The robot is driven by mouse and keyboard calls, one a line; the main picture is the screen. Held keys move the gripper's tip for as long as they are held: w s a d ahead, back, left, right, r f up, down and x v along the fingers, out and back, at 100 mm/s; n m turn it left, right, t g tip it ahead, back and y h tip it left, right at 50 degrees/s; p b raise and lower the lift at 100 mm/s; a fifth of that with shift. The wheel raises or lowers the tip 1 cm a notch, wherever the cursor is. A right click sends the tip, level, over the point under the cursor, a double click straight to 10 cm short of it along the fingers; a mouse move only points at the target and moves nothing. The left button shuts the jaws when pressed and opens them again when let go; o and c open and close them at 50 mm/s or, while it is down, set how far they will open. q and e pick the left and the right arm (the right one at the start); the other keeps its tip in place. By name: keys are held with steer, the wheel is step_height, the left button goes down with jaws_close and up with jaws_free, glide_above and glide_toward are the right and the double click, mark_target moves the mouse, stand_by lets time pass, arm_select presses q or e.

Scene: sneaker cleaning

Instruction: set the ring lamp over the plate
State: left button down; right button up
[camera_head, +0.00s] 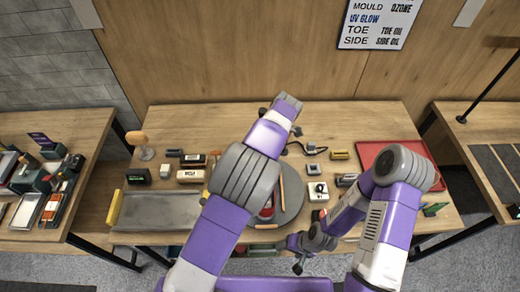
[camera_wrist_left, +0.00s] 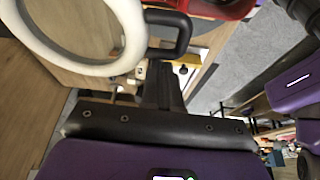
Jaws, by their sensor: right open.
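The white ring lamp (camera_wrist_left: 125,40) shows large at the upper left of the left wrist view, with a black loop handle (camera_wrist_left: 182,34). My left gripper (camera_wrist_left: 162,72) is shut on that handle. Part of a red sneaker (camera_wrist_left: 215,8) shows beyond it. In the head view the round grey plate (camera_head: 292,202) is partly covered by my left arm, with a bit of the red sneaker (camera_head: 267,209) on it. The left gripper and lamp are hidden there behind the arm. My right gripper (camera_head: 298,256) is open and empty near the table's front edge, below the plate.
A grey tray (camera_head: 160,211) lies left of the plate and a red tray (camera_head: 374,151) at the right. Small boxes (camera_head: 190,176) and gadgets (camera_head: 318,191) stand around the plate. A sign (camera_head: 378,24) hangs on the back wall. The table's back left (camera_head: 190,120) is clear.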

arm_select(q)
steer(key=shift+s+d, duration=0.1)
steer(key=shift+d, duration=0.45)
steer(key=a+r, duration=0.1)
steer(key=a, duration=0.3)
steer(key=a+v, duration=0.1)
steer(key=v, duration=0.8)
steer(key=shift+r, duration=0.4)
steer(key=shift+d, duration=0.15)
